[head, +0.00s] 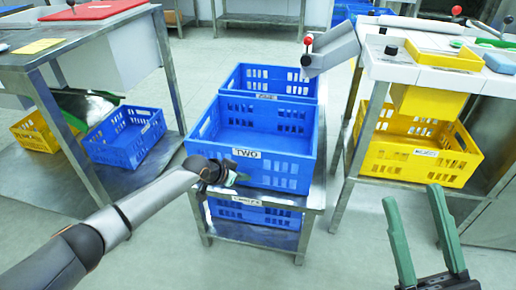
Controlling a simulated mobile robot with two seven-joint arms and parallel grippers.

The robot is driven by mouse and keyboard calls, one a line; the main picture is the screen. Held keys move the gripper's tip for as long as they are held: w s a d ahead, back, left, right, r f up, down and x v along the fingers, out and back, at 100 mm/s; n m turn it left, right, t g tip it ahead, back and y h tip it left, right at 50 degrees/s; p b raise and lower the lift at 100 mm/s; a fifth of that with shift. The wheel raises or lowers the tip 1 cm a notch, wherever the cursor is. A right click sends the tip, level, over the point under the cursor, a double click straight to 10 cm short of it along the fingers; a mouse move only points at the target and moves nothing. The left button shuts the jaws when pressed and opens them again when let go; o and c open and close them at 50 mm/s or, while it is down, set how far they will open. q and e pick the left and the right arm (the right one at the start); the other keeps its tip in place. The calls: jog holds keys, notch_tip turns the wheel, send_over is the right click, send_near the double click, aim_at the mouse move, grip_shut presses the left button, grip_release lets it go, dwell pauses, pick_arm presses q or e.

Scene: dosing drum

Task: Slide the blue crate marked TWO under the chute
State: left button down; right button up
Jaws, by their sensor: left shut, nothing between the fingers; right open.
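The blue crate marked TWO (270,166) stands upright on a narrow metal table, its label on the front wall. It looks empty. The grey chute (331,50) juts left from the machine at right, its lower end above the right side of another blue crate (268,81) behind crate TWO. My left gripper (238,177) is shut and empty at the left part of crate TWO's front wall, below the label; I cannot tell whether it touches. My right gripper (408,192) is open and empty, right of the table and well apart from the crate.
Another blue crate (252,213) sits on the shelf below. A yellow crate (418,157) stands under the machine at right. The left bench (84,37) has a yellow crate (36,133) and a blue crate (124,137) on its lower shelf. A red-knobbed lever (308,41) is beside the chute.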

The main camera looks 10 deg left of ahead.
aim_at(243, 166)
pick_arm(q)
jog(key=shift+w+b, duration=2.25)
jog(key=shift+b, duration=0.35)
jog(key=shift+w+r+b, duration=0.1)
jog(key=shift+w+b, duration=0.5)
jog(key=shift+w, duration=0.7)
pick_arm(e)
notch_tip(243, 166, down, 8)
jog(key=shift+w+a+r+n+g, duration=0.2)
jog(key=shift+a+r+n+g, duration=0.1)
jog(key=shift+a, duration=0.15)
